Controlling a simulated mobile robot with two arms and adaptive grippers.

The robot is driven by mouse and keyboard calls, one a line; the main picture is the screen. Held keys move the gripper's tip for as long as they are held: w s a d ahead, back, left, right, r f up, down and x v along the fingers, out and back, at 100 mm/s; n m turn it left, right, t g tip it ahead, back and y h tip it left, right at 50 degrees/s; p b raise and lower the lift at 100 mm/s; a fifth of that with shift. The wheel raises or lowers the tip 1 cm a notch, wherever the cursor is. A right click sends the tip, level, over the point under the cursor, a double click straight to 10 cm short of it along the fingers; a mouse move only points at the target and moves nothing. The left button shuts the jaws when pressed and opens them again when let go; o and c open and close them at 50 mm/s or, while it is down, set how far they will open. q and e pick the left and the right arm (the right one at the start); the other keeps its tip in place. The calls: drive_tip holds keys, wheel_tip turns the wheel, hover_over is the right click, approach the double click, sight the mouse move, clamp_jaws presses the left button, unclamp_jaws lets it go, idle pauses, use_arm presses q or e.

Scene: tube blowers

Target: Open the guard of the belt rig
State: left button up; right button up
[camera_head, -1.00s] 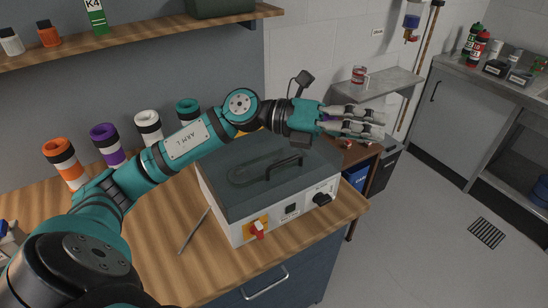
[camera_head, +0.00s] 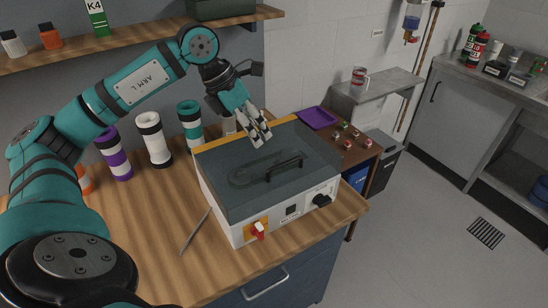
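The belt rig (camera_head: 222,210) is a white box on the wooden bench, with a red switch (camera_head: 258,230) and a black knob (camera_head: 321,200) on its front panel. Its dark see-through guard (camera_head: 240,202) lies flat over the top, shut, with a black handle (camera_head: 285,166) near the front right and a yellow strip along the rear edge. A belt loop shows dimly through it. My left gripper (camera_head: 261,141) points down over the rear part of the guard, behind the handle. Its fingers look slightly apart with nothing between them; whether they touch the guard is unclear. My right gripper is out of view.
Coloured tubes, including a white one (camera_head: 153,140) and a teal one (camera_head: 190,122), stand behind and left of the rig. A thin rod (camera_head: 194,232) lies left of it. A side table with a purple tray (camera_head: 318,118) stands right. The bench front is clear.

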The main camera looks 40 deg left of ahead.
use_arm(q)
drive_tip(key=p+x, duration=0.2)
drive_tip(key=x, duration=0.8)
drive_tip(key=shift+d+f, duration=0.1)
drive_tip(key=shift+f, duration=0.1)
clamp_jaws()
